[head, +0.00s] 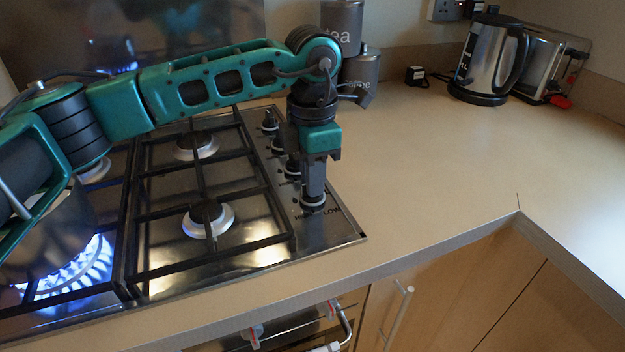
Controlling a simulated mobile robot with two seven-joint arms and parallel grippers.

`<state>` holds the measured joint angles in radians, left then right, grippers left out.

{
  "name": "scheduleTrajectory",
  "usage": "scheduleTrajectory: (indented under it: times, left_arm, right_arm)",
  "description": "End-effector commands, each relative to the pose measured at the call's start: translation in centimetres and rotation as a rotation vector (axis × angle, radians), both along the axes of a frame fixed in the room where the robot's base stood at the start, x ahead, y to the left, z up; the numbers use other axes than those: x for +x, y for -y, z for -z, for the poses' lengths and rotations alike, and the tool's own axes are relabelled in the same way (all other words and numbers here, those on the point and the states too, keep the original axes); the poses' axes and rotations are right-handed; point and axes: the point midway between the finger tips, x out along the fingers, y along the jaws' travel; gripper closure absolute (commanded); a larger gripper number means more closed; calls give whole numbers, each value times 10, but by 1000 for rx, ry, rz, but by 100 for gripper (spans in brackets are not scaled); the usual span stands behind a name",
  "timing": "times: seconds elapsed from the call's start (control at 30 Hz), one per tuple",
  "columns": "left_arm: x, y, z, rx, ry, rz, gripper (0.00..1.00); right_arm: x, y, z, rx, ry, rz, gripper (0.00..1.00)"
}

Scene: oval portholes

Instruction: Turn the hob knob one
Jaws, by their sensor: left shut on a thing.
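A steel gas hob (340,231) is set into the counter, with a column of black knobs along its right side. My left arm reaches in from the left, across the hob. My left gripper (314,192) points down and is shut on the front hob knob (313,203), close to the printed "HIGH" and "LOW" marks. The gripper hides most of this knob. Further knobs, including the back one (269,121), stand behind it, partly covered by the arm. A blue flame (75,270) burns at the front left burner. My right gripper is not in view.
The beige counter (430,160) to the right of the hob is clear. A kettle (487,60), a toaster (543,65) and canisters (361,70) stand at the back. Black pan supports (200,170) rise over the burners. An oven handle (345,325) is below the counter edge.

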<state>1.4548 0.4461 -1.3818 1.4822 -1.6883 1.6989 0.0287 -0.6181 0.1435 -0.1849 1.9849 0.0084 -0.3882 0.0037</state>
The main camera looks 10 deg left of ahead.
Motion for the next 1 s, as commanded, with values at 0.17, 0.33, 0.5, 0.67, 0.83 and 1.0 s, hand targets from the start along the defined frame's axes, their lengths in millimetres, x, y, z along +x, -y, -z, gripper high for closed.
scheduleTrajectory:
  times: [0.17,0.33,0.5,0.67,0.83,1.0]
  left_arm:
    - [0,0,1,-1,1,166,100]
    - [0,0,1,1,1,328,100]
    - [0,0,1,0,2,490,100]
    - [0,0,1,0,1,641,100]
    - [0,0,0,-1,0,803,100]
    - [0,0,0,0,1,965,100]
  right_arm:
    - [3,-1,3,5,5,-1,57]
    - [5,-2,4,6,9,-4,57]
    - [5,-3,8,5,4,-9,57]
    - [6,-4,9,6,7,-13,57]
    - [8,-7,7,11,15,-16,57]
    - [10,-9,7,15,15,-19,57]
